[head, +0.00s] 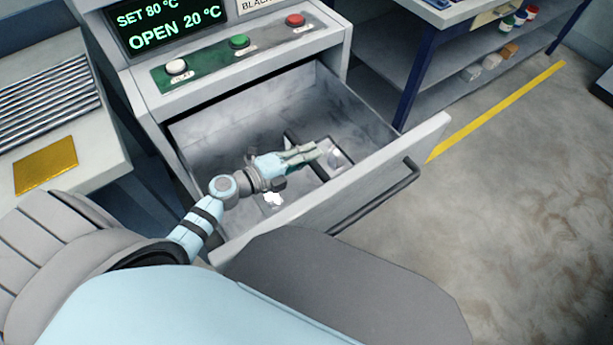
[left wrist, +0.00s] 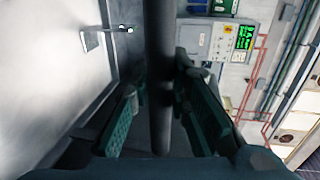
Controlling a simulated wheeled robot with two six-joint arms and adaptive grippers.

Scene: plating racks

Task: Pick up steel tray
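My left gripper (head: 317,149) reaches into an open drawer (head: 195,165) with its fingers pointing right. In the left wrist view its two fingers (left wrist: 160,82) stand apart, with a dark upright bar (left wrist: 160,50) between them. I cannot tell what the bar is or whether the fingers touch it. A small grey metallic piece (head: 339,160), perhaps the steel tray, lies at the fingertips, partly hidden by them. Dark thin strips cross the drawer floor beside it. My right gripper is not in view.
The drawer front has a dark handle (head: 385,192). Above is a control panel (head: 240,55) with buttons and a green display. A bench on the left holds a ribbed grey piece (head: 45,100) and a yellow plate (head: 45,165). A shelf (head: 440,75) stands at the right; open floor lies beside it.

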